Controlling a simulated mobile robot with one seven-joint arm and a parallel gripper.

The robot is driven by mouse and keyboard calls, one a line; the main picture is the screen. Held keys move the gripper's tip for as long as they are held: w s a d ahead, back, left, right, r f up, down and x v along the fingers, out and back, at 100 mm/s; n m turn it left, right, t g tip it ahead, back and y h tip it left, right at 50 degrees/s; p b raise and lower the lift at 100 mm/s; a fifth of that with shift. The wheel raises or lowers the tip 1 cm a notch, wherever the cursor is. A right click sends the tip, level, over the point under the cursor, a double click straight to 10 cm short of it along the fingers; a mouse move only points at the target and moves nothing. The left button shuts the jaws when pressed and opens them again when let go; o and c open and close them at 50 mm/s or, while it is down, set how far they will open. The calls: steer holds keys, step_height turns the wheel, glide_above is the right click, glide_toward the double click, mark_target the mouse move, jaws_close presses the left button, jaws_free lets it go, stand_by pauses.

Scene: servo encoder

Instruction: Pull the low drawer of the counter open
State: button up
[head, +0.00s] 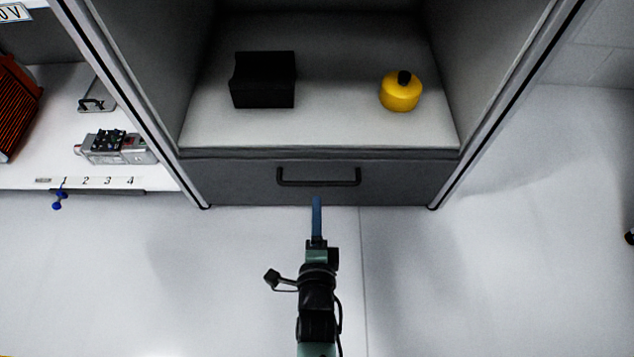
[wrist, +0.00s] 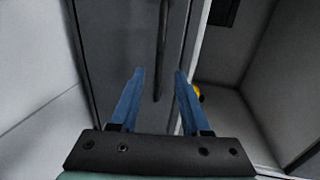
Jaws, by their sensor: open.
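The low drawer (head: 230,182) is a dark grey front at the base of the counter, and it looks shut. Its black bar handle (head: 318,184) runs sideways across the middle. In the wrist view the handle (wrist: 162,45) appears upright, in line with the gap between my fingers. My gripper (head: 317,200) is just in front of the drawer, at the handle's middle. Its two blue fingers (wrist: 160,72) are apart, with nothing clasped. I cannot tell how much depth separates the fingertips from the handle.
Above the drawer, a black block (head: 264,80) and a yellow round container (head: 401,93) stand on the counter's white surface (head: 330,125). A white shelf at left holds a small device (head: 118,147). The floor (head: 450,280) before the drawer is clear.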

mark_target(317, 182)
steer(key=shift+b+x, duration=2.5)
steer(key=shift+x, duration=2)
jaws_close()
